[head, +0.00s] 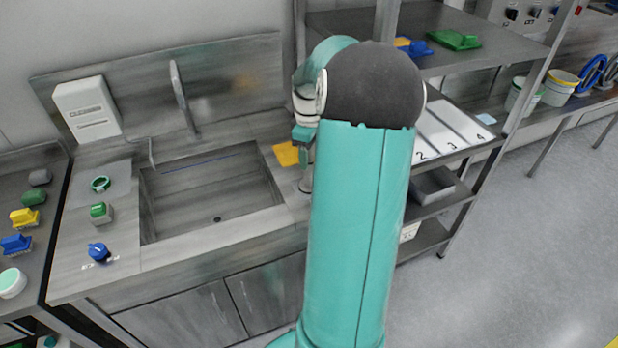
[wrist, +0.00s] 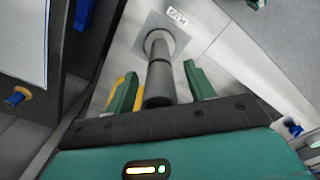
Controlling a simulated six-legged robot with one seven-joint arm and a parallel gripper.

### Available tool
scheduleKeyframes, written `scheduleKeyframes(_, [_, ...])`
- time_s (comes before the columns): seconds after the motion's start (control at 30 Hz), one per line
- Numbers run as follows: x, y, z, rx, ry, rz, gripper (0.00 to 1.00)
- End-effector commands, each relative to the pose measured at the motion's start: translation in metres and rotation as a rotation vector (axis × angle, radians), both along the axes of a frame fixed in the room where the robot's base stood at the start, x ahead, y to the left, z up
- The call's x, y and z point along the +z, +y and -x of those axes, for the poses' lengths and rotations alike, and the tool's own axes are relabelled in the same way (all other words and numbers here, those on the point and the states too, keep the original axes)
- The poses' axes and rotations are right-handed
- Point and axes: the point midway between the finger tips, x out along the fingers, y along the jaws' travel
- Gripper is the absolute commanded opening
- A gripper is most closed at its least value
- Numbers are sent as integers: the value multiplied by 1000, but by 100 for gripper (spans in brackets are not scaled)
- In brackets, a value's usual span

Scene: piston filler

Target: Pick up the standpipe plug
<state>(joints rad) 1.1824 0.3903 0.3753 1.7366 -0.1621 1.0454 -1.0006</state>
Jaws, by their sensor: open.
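The standpipe plug (wrist: 159,80) is a dark grey upright tube on a pale square plate, seen from above in the wrist view. My gripper (wrist: 161,73) is open, with one green finger on each side of the tube. A gap shows beside the right finger; the left finger is close to the tube, and I cannot tell whether it touches. In the head view my gripper (head: 303,137) points down right of the sink, partly hidden by my arm. A grey piece of the standpipe plug (head: 306,181) shows below it.
A sink basin (head: 215,195) lies left of my gripper, with a yellow cloth (head: 286,154) on the counter close by. A shelf rack (head: 480,52) stands to the right. Brushes and small parts, including a blue knob (head: 98,252), sit at the left.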

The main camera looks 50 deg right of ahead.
Motion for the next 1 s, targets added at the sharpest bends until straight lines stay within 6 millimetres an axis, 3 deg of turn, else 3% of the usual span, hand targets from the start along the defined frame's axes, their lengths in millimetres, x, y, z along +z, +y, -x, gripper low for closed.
scheduleKeyframes(0.2, [-1, 0, 0, 0, 0, 1, 54])
scheduleKeyframes(0.5, [-1, 0, 0, 0, 0, 0, 0])
scheduleKeyframes(1.0, [3, -1, 0, 0, -2, 3, 0])
